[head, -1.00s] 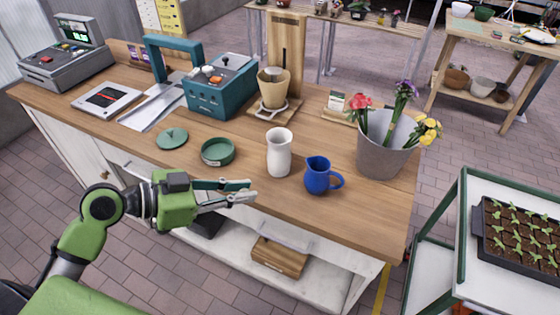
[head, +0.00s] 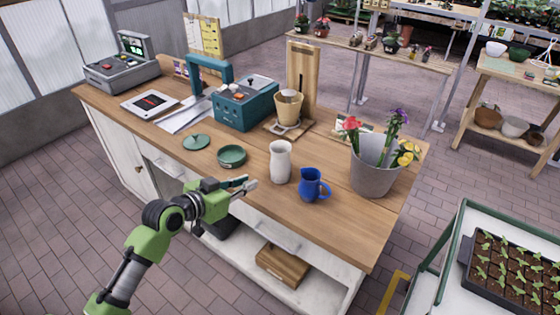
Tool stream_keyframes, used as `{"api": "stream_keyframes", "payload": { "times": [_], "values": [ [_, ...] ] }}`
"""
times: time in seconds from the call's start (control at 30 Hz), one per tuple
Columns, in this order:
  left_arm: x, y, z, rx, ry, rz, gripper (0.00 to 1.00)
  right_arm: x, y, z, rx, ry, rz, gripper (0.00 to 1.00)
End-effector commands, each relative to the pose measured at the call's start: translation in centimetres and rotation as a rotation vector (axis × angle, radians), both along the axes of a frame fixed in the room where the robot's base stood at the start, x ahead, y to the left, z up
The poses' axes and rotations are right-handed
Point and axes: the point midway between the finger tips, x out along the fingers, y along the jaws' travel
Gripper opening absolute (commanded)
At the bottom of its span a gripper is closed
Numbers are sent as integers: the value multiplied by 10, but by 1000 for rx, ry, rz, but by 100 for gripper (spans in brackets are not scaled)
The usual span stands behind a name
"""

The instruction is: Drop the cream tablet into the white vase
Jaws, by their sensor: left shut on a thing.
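The white vase (head: 281,163) stands upright on the wooden counter, left of the blue pitcher. My left gripper (head: 246,184) is at the counter's front edge, left of the vase and a little nearer to me, apart from it. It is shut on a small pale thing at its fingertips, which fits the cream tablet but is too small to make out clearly. The inside of the vase is mostly hidden. My right gripper is not in view.
The blue pitcher (head: 312,185) stands close to the vase's right. A green dish (head: 231,156) and a green lid (head: 196,142) lie to its left. A grey bucket of flowers (head: 373,178) is at the right end of the counter (head: 340,223). A white cart (head: 428,280) stands at lower right.

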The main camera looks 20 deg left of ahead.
Motion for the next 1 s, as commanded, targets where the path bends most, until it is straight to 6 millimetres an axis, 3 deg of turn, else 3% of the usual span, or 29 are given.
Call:
{"api": "stream_keyframes", "payload": {
  "times": [0.03,0.3,0.5,0.73,1.0],
  "values": [
    [17,-1,7,-3,-3,38,7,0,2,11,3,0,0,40],
    [103,-12,29,0,-6,230,7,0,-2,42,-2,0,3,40],
    [151,-25,60,2,-4,328,7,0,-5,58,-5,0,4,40],
    [176,-31,83,2,-1,381,7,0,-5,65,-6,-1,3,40],
    [179,-31,71,1,1,389,7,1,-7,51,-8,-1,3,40]
  ]
}}
